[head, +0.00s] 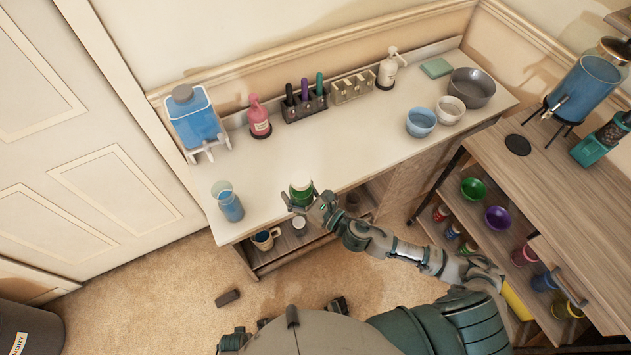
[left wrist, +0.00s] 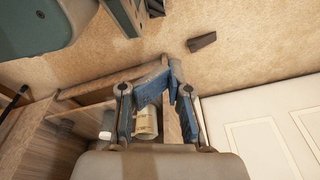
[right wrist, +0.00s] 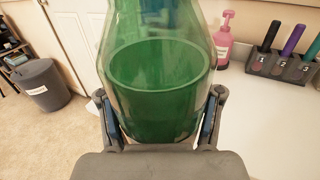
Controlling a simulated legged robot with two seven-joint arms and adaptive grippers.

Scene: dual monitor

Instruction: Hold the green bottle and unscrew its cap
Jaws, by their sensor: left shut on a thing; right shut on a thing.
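The green bottle (head: 301,193) is at the front edge of the white counter, in my right gripper (head: 318,203). In the right wrist view the clear bottle (right wrist: 160,95) fills the middle, with green liquid inside. My right gripper (right wrist: 160,128) is shut on its lower part. The bottle's top is cut off there, and I cannot make out a cap in either view. My left gripper (left wrist: 172,70) is shut with its fingertips close together, away from the bottle; what lies between them I cannot make out. I cannot pick it out clearly in the head view.
A blue bottle (head: 229,204) stands to the left on the counter (head: 350,150). A mug (head: 265,238) is on the shelf below. The counter behind the green bottle is clear.

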